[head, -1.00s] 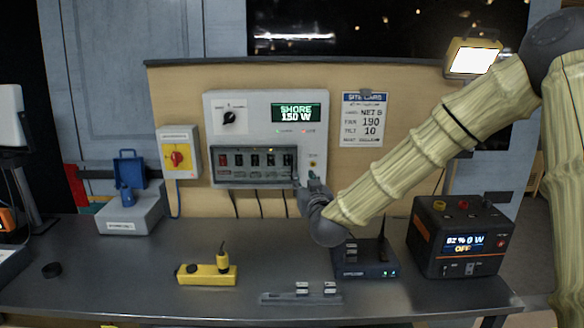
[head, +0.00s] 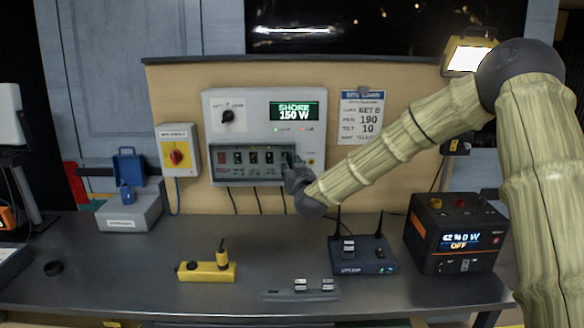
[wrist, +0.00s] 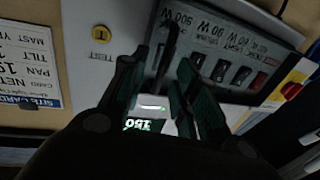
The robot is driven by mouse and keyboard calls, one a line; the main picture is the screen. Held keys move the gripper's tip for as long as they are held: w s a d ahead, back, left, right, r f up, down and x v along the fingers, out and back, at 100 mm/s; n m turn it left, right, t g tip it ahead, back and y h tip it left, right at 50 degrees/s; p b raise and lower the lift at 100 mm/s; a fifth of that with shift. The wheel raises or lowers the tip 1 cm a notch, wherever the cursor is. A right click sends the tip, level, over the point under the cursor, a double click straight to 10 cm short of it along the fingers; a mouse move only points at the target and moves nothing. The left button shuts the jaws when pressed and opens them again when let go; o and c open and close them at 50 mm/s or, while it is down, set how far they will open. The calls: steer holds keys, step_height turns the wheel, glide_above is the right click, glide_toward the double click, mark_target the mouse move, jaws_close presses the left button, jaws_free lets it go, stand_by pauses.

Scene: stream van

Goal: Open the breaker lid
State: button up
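The breaker lid (head: 228,182) is a see-through grey cover on the wall panel, and it appears to lie down over a row of breaker switches. In the wrist view, the lid (wrist: 262,38) shows upside down, with the switches and their labels visible through it. My gripper (head: 289,164) is at the lid's right end. In the wrist view, my gripper (wrist: 160,66) has its two fingers apart, with a thin dark bar at the lid's end showing between or just beyond the tips. I cannot tell whether they touch it.
The panel's display (head: 295,110) reads SHORE 150 W. A yellow-and-red rotary switch (head: 177,157) is left of the panel. Below on the bench (head: 130,270) are a router (head: 362,262), a power station (head: 458,240) and a yellow block (head: 207,271).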

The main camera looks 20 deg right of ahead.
jaws_close()
steer(key=shift+s, duration=0.1)
